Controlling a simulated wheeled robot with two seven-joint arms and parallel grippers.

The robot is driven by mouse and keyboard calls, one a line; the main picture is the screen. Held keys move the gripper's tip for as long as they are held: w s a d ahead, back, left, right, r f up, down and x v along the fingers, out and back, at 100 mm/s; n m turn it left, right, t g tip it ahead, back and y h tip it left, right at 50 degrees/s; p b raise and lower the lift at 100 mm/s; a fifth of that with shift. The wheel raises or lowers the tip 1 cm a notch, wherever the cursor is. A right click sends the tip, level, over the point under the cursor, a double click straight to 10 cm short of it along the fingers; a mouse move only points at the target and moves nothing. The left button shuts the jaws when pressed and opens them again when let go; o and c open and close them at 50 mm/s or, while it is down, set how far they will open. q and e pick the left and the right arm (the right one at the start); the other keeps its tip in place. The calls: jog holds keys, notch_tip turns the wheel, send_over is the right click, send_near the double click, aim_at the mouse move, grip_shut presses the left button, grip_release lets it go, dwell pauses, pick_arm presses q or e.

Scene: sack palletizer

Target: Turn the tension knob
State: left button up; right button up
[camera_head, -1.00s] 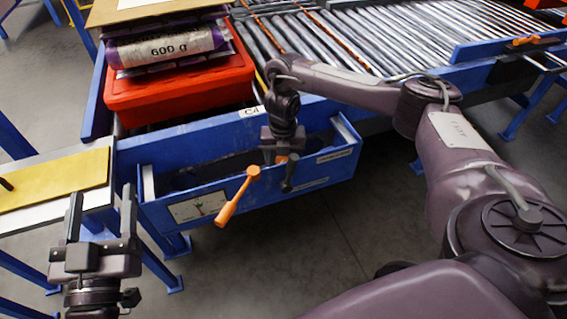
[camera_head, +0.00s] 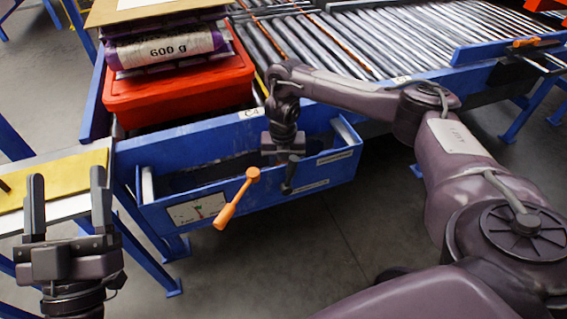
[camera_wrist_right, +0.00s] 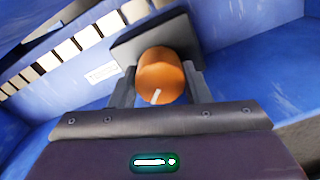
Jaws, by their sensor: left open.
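The tension knob (camera_wrist_right: 160,75) is a round orange knob with a white mark, shown in the right wrist view in front of a dark plate. My right gripper (camera_wrist_right: 161,88) has one finger on each side of it. I cannot tell whether the fingers touch it. In the head view my right gripper (camera_head: 289,178) is at the blue front box, and the knob is hidden behind it. My left gripper (camera_head: 68,205) is open and empty at the lower left, in front of the yellow-topped table.
A red crate (camera_head: 180,92) under stacked sacks (camera_head: 168,48) stands behind. A roller conveyor (camera_head: 360,40) runs to the back right. The yellow board (camera_head: 55,178) lies at left.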

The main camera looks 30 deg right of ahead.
jog(key=c, duration=0.3)
jog(key=shift+r+m+p, duration=0.1)
jog(key=shift+m+p, duration=0.2)
jog(key=shift+p, duration=0.45)
pick_arm(q)
notch_tip(320, 180, down, 18)
jog(key=d+g+y+p, duration=0.15)
jog(key=g+y, duration=0.25)
jog(key=g, duration=0.5)
pick_arm(e)
jog(key=shift+m, duration=0.5)
jog(key=shift+m+p, duration=0.4)
jog(key=shift+p, duration=0.15)
jog(key=shift+r+m+p, duration=0.1)
jog(key=shift+m+p, duration=0.7)
jog(key=shift+p, duration=0.35)
pick_arm(q)
jog(key=s+a+f+g+y, duration=0.1)
jog(key=s+a+f+g, duration=0.1)
jog(key=s+f+g, duration=0.2)
jog(key=s+a+f+g+y, duration=0.2)
jog(key=s+f+g, duration=0.3)
jog(key=f, duration=0.3)
jog(key=shift+s+a+f, duration=0.25)
jog(key=shift+s+f, duration=0.15)
jog(key=shift+s, duration=0.5)
pick_arm(e)
jog(key=shift+f, duration=0.2)
